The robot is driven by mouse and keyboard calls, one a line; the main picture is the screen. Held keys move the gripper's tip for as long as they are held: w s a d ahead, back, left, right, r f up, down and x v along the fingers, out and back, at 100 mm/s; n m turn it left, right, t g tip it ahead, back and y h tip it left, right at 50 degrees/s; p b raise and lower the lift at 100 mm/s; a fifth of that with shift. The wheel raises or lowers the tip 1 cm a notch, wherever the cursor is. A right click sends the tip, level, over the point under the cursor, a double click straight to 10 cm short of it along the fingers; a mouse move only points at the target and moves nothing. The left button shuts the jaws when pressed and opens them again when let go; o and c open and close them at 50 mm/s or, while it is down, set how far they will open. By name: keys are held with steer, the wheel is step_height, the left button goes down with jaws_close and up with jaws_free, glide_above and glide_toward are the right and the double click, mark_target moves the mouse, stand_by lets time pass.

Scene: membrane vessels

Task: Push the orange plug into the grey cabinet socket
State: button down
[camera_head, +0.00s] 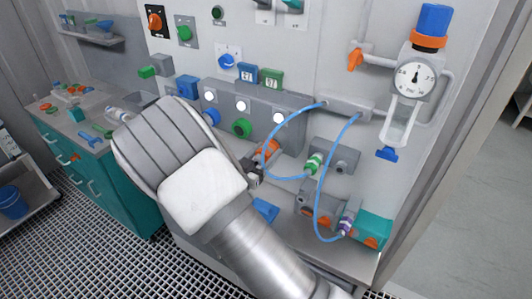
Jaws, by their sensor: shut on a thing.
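My gripper (256,170) is right of the picture's middle, mostly hidden behind my own white and grey wrist. Its dark fingertips are shut on the orange plug (268,149), a short round orange piece just in front of the grey cabinet (290,103). The cabinet has a row of white round lights, with a blue and a green round fitting below them. The cabinet's socket is not clearly visible; the plug and gripper cover that part of its lower front. I cannot tell whether the plug touches the cabinet.
A thin blue hose (273,174) loops close by the gripper to a green connector (314,163) on a grey block (335,153). A second blue hose (316,207) hangs further right. A gauge (414,78) stands upper right. A teal bench (95,178) with loose parts is left.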

steer(key=shift+w+d, duration=0.25)
steer(key=shift+w, duration=0.15)
steer(key=shift+c, duration=0.3)
jaws_free()
steer(key=b+v, duration=0.2)
steer(key=v, duration=1.5)
steer(key=shift+a, duration=0.15)
